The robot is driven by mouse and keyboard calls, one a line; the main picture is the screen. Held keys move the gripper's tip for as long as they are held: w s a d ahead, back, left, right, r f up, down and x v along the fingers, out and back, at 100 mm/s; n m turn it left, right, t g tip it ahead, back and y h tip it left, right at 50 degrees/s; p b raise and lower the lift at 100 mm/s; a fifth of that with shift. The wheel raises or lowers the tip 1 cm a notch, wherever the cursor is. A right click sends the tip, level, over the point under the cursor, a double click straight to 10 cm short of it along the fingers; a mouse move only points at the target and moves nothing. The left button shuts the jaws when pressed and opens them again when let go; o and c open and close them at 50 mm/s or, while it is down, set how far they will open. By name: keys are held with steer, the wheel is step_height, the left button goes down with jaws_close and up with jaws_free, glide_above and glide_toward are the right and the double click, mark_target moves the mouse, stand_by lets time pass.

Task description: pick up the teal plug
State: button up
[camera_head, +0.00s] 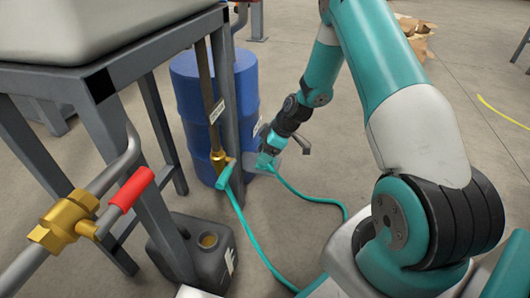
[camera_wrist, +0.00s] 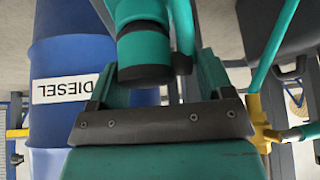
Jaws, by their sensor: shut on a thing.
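My gripper (camera_head: 273,151) is at the end of the reaching arm, in front of the blue drum. It is shut on the teal plug (camera_head: 264,161), a small teal piece at its tip, partly hidden by the jaws. In the wrist view, a teal cylinder with a black collar, which looks like the plug (camera_wrist: 144,48), sits at the upper middle, beyond the dark bar with screws. A teal hose (camera_head: 310,198) runs from near the gripper along the floor. I cannot tell whether the plug touches anything besides my gripper.
A brass fitting (camera_head: 219,158) with a teal hose end stands just left of my gripper, by the metal frame leg (camera_head: 225,90). The blue drum (camera_head: 187,105) stands behind. A dark jerrycan (camera_head: 205,262) and a red-handled brass valve (camera_head: 65,218) are left.

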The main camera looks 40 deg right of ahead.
step_height(320, 180, up, 19)
steer(key=p, duration=1)
steer(key=shift+r, duration=0.15)
